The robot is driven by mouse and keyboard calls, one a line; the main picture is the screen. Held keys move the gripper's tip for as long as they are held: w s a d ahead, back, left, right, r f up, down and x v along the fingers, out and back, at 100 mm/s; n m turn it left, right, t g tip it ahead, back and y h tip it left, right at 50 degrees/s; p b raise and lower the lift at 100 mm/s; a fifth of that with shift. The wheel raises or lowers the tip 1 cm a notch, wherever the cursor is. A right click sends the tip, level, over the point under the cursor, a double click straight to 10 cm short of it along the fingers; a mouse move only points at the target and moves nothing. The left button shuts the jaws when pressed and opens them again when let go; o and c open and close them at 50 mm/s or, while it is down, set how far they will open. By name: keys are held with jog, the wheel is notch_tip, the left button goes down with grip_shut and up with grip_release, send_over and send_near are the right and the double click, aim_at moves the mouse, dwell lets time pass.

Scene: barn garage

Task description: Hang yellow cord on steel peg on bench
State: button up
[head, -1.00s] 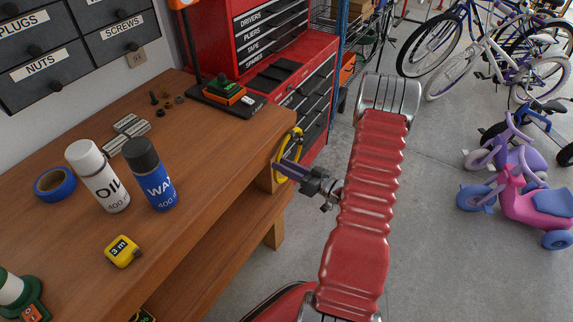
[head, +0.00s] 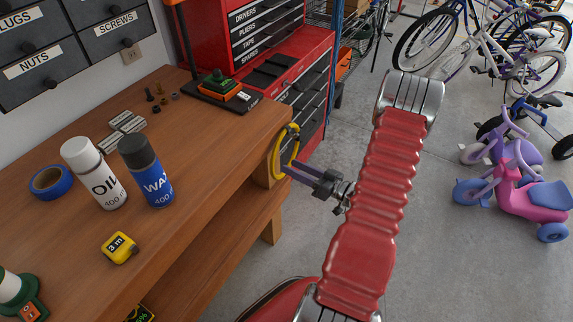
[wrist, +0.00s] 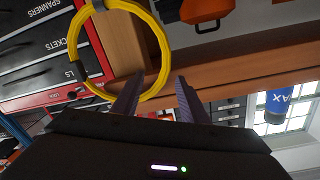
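The yellow cord (head: 276,158) is a ring that hangs upright at the bench's near right corner. A small grey piece (head: 294,128) shows at its top and looks like the steel peg; how the cord sits on it is not clear. My gripper (head: 287,168) is beside the cord's lower right part, level with the bench leg. In the wrist view the cord (wrist: 156,30) arches ahead of my gripper (wrist: 158,98).
The wooden bench (head: 215,155) carries an oil can (head: 98,180), a wax can (head: 150,178), blue tape (head: 49,183) and a yellow tape measure (head: 119,248). A red tool chest (head: 300,75) stands behind the corner. The floor on the right is open before the tricycles (head: 515,180).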

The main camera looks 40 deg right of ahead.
jog(key=v, duration=0.8)
dwell(0.6)
